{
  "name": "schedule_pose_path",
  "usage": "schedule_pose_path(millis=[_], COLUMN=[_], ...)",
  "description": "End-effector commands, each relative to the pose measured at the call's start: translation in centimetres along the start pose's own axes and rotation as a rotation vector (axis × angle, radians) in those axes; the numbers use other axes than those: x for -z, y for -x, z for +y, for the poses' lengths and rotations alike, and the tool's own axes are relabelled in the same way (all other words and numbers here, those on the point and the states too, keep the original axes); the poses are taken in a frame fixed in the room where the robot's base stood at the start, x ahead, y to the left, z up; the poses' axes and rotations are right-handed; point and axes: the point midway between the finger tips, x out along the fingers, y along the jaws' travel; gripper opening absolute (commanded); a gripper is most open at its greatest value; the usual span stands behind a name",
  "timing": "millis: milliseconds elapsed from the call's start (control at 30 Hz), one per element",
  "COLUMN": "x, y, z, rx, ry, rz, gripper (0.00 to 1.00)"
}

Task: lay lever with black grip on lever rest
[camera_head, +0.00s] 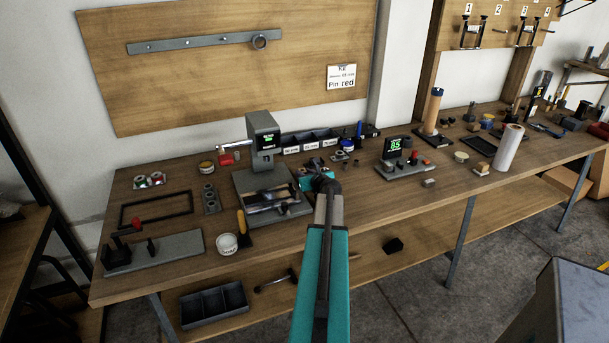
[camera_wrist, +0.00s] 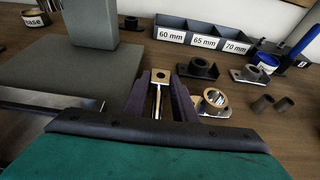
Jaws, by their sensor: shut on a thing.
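My gripper (camera_wrist: 160,98) has its dark jaws shut on a slim metal piece, seen in the wrist view. This piece, which I take to be the lever (camera_wrist: 158,76), has a square end with a round hole and a thin rod running back between the jaws. Its black grip is not visible. In the head view my gripper (camera_head: 324,184) is over the bench, right of the grey press, and its own body hides what it holds. I cannot surely tell which fixture is the lever rest; a grey plate with black uprights (camera_head: 180,248) lies at the bench's left front.
The grey press (camera_head: 264,135) stands close on the left. Labelled bins (camera_wrist: 203,41) lie behind. A bronze ring on a bracket (camera_wrist: 215,98) and small dark bushings sit to the right. A white tub (camera_head: 227,243) and a green-display device (camera_head: 394,146) flank the area.

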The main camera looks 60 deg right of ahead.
Motion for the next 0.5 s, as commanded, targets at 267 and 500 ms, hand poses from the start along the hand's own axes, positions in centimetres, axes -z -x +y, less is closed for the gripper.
schedule_pose_path(millis=[267,500], x=[0.24,0.58], y=[-0.12,-0.26], z=[0.04,0.08], rx=[0.0,0.0], ry=[-0.001,-0.001], rz=[-0.002,-0.001], gripper=[0.0,0.0])
